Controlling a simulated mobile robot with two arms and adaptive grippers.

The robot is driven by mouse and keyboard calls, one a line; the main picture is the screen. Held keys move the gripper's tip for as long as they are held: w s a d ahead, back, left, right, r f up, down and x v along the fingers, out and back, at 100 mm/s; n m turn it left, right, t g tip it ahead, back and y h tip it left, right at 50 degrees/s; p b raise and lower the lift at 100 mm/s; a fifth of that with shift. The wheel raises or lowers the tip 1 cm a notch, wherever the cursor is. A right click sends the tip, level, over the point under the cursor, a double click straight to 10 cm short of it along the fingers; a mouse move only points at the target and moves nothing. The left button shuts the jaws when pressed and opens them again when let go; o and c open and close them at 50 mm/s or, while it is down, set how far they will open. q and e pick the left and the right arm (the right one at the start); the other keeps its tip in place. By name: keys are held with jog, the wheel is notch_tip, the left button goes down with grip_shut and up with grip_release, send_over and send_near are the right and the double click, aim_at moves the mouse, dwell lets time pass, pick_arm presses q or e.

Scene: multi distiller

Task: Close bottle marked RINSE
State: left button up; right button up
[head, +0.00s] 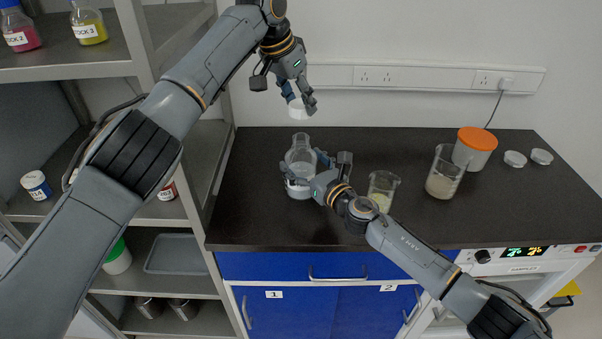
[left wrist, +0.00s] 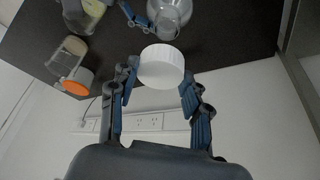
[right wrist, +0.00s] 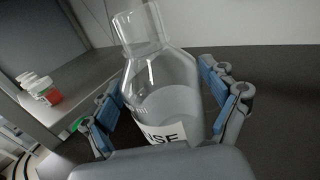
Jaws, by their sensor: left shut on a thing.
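The clear bottle (head: 300,157) marked RINSE stands uncapped on the dark bench. It holds clear liquid, and part of its label shows in the right wrist view (right wrist: 165,133). My left gripper (head: 297,98) is shut on a white cap (left wrist: 161,66) and holds it above the bottle's open neck, clearly apart from it. My right gripper (right wrist: 165,95) has its fingers on both sides of the bottle, low on its body. Whether both fingers press on the glass is hard to tell.
A beaker (head: 383,188) with pale contents stands right of my right gripper. Farther right are a tilted-looking beaker (head: 443,172), an orange-lidded jar (head: 475,149) and two small dishes (head: 515,159). A metal shelf (head: 70,70) with bottles is at left.

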jog(key=c, duration=1)
pick_arm(q)
send_over(301, 136)
jog(key=shift+s+a+f, duration=0.15)
jog(key=shift+f, duration=1.1)
jog(key=shift+s+a+f, duration=0.15)
jog(key=shift+f, duration=1.1)
pick_arm(e)
jog(key=shift+c, duration=0.2)
pick_arm(q)
jog(key=shift+f, duration=0.9)
jog(key=shift+f, duration=0.55)
pick_arm(e)
grip_shut()
pick_arm(q)
jog(key=shift+w+a+m+g+h, duration=0.1)
jog(key=shift+m+g+h, duration=0.35)
jog(key=shift+m, duration=1.15)
